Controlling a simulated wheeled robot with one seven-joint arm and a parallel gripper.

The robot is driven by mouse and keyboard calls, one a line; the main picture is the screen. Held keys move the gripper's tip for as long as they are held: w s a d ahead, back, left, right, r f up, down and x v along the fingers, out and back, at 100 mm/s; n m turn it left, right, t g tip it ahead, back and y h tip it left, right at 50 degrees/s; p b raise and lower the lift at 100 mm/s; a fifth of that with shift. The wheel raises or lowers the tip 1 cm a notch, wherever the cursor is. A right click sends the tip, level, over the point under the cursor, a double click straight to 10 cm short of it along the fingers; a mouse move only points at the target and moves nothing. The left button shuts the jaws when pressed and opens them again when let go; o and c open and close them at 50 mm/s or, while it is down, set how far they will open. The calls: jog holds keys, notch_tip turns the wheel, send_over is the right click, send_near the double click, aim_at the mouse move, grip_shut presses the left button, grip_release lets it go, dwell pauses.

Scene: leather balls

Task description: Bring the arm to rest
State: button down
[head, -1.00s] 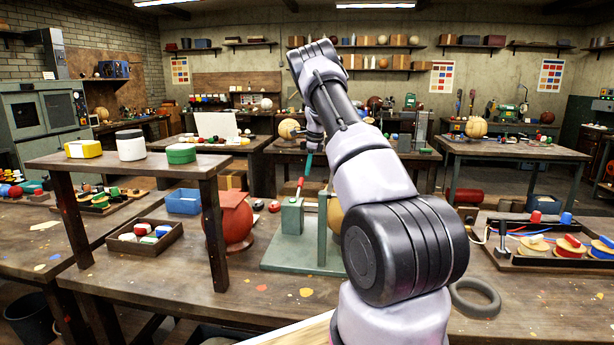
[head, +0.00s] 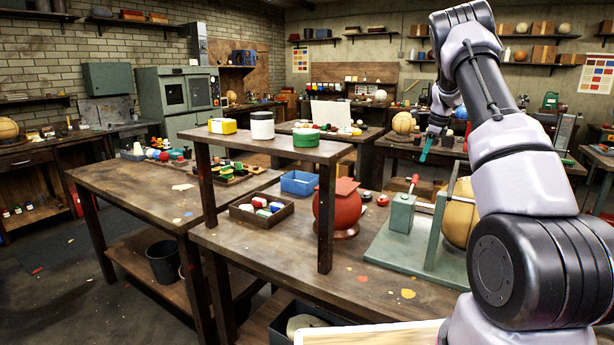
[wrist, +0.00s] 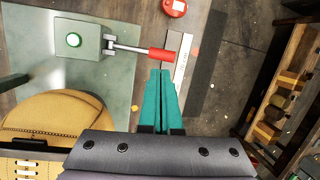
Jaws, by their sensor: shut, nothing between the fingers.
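My gripper (head: 428,147) has teal fingers and hangs above the workbench, below my raised, bent arm at the right of the head view. In the wrist view my gripper (wrist: 161,75) points ahead with its two fingers together and nothing between them. A grey-green press box (wrist: 76,38) with a red-handled lever (wrist: 160,53) shows near the fingertips in the wrist view. I cannot tell from the wrist view how far above the lever they are. A tan leather ball (wrist: 60,122) is at the lower left of that view, partly hidden by my wrist.
A raised shelf (head: 335,150) carries yellow, white and green tubs. A blue bin (head: 299,183) and a tray of coloured pieces (head: 262,225) are near. The left bench top (head: 150,195) has free room.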

jog(key=s+a+r+n+t+y, duration=0.1)
jog(key=s+a+r+n, duration=0.5)
jog(key=s+r, duration=0.5)
jog(key=s+a+r+n+t, duration=0.1)
jog(key=s+a+r+n, duration=0.2)
jog(key=s+a+r, duration=0.65)
jog(key=s+a+n+t, duration=0.1)
jog(key=s+a+n, duration=0.2)
jog(key=s, duration=1)
jog(key=s+a+n+t, duration=0.1)
jog(key=s+a+n, duration=0.3)
jog(key=s+n, duration=0.3)
jog(key=s, duration=0.5)
jog(key=shift+s+a, duration=0.15)
jog(key=shift+s, duration=0.2)
